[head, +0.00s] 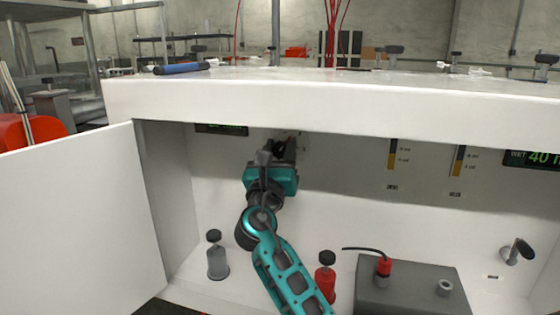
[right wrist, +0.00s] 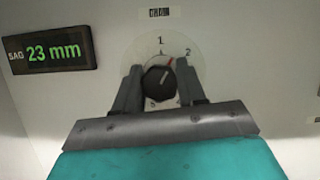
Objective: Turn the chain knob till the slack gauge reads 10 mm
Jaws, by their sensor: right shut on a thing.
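The black chain knob (right wrist: 158,79) sits on a round dial with numbers, with a red mark at its upper right towards the 2. My right gripper (right wrist: 159,88) is shut on the knob, one finger on each side. The slack gauge (right wrist: 50,51), left of the dial, reads SAG 23 mm in green. In the head view my right gripper (head: 284,150) reaches the back wall of the cabinet and hides most of the knob. The gauge (head: 221,129) shows there only partly, under the top's edge. My left gripper is not in view.
A grey bottle-like fitting (head: 217,258) and a red one (head: 325,274) stand on the cabinet floor near my arm. A grey box (head: 408,290) with a red plug stands at right. An open white door (head: 80,225) is at left. The thick white top (head: 330,102) overhangs the opening.

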